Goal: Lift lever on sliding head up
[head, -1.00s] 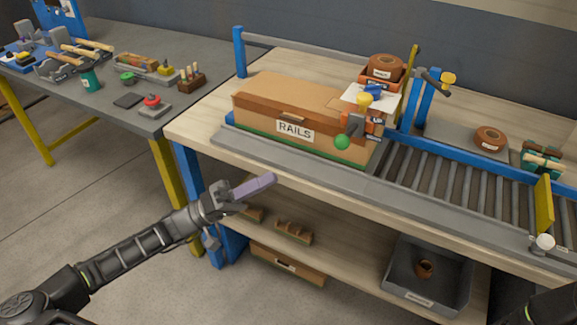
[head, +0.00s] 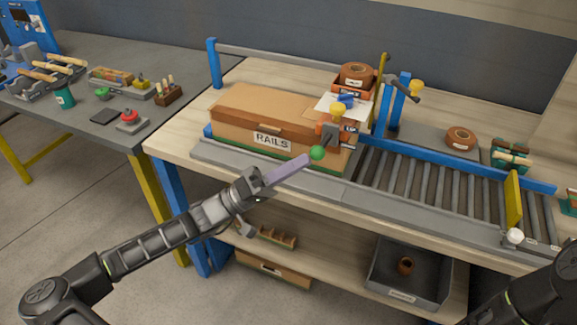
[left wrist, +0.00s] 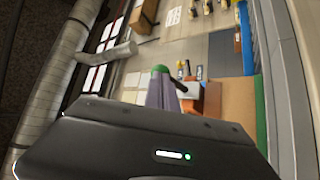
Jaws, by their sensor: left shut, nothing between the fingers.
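The sliding head (head: 340,135), a grey and orange block, sits at the right end of the cardboard RAILS box (head: 235,135). A green ball knob (head: 317,153) sticks out at its lower front, and a yellow knob (head: 338,108) stands on top. My left gripper (head: 306,159) is shut and empty, its purple fingers pointing right and up. Its tips are right beside the green knob in the head view; I cannot tell whether they touch. In the left wrist view the green knob (left wrist: 160,69) shows just beyond the purple fingers (left wrist: 161,92). My right gripper is out of view.
A roller conveyor (head: 430,185) with a blue rail runs right of the box. A blue post (head: 397,105) with another yellow-knobbed lever stands behind it. A lower shelf holds a grey bin (head: 410,275). A grey side table (head: 75,75) is at left.

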